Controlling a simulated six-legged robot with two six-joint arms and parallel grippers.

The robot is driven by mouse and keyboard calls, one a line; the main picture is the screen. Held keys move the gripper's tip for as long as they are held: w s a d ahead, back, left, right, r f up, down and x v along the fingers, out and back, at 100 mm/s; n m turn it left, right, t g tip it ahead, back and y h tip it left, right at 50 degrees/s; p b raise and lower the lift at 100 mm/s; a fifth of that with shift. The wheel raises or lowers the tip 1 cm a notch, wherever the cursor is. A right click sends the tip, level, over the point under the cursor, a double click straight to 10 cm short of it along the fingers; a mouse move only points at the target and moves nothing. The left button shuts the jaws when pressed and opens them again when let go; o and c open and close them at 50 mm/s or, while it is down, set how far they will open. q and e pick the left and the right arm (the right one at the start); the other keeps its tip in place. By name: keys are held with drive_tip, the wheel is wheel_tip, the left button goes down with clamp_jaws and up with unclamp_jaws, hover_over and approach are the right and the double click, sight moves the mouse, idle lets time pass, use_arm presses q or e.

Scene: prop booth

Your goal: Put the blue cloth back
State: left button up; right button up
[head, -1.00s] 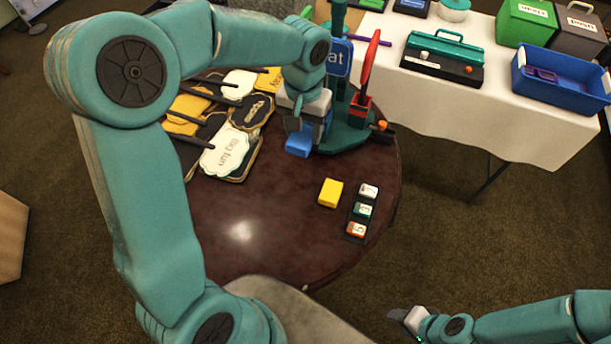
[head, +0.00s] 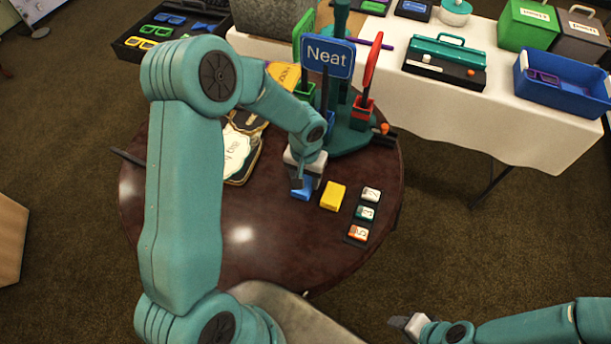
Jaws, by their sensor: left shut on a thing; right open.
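The blue cloth (head: 302,192) is a small folded blue block low over the round dark table, just left of the yellow cloth (head: 333,196). My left gripper (head: 302,181) is shut on the blue cloth from above. I cannot tell whether the cloth touches the table. The yellow cloth lies flat on the table. My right gripper (head: 404,324) is open and empty at the bottom right, away from the table.
A black strip with several numbered tags (head: 358,233) lies right of the yellow cloth. A green stand with a "Neat" sign (head: 327,57) rises behind. Prop signs (head: 240,150) lie at left, partly hidden by my arm. The table's front (head: 270,255) is clear.

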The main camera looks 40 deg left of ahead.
sight(306, 179)
use_arm(q)
drive_tip(key=shift+r, duration=0.15)
drive_tip(key=o, duration=1)
drive_tip(key=shift+f, duration=0.2)
drive_tip(key=shift+r, duration=0.1)
drive_tip(key=shift+r, duration=0.2)
wheel_tip(306, 179, up, 12)
